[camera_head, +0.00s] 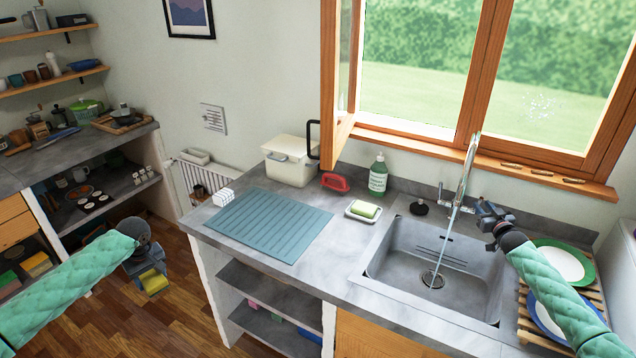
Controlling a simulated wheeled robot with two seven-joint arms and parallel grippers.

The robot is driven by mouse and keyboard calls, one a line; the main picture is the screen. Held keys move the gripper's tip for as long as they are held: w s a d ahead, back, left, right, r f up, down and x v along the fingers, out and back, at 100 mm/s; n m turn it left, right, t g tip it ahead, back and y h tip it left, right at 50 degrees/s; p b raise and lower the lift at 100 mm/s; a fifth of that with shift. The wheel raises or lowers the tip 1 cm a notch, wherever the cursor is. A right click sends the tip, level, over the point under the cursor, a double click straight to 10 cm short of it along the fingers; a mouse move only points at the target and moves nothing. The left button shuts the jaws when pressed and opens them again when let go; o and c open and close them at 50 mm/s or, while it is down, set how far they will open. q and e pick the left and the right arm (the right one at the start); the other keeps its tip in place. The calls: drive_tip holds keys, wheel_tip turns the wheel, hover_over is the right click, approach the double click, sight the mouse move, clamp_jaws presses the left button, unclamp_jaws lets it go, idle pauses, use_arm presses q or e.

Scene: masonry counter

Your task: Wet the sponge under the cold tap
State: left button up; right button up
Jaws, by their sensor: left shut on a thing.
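My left gripper (146,272) is shut on a yellow sponge (153,281), held in front of the wooden floor, left of the sink counter. The tap (466,178) stands behind the grey sink (398,271), and a stream of water (446,246) runs from its spout down to the drain (433,279). My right gripper (485,218) is just right of the tap, over the sink's back right corner. Its fingers are small and dark, and I cannot tell if they are open or touch a tap handle.
A green-and-yellow sponge (365,209) lies on a white dish (352,215) left of the sink. A soap bottle (378,176), red-handled brush (335,182), black plug (419,208) and cream bin (291,162) stand behind. A ribbed blue mat (262,226) covers the left counter. Plates (562,263) sit right.

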sight(479, 202)
drive_tip(key=shift+w+b, duration=0.65)
drive_tip(key=shift+w, duration=1.15)
clamp_jaws()
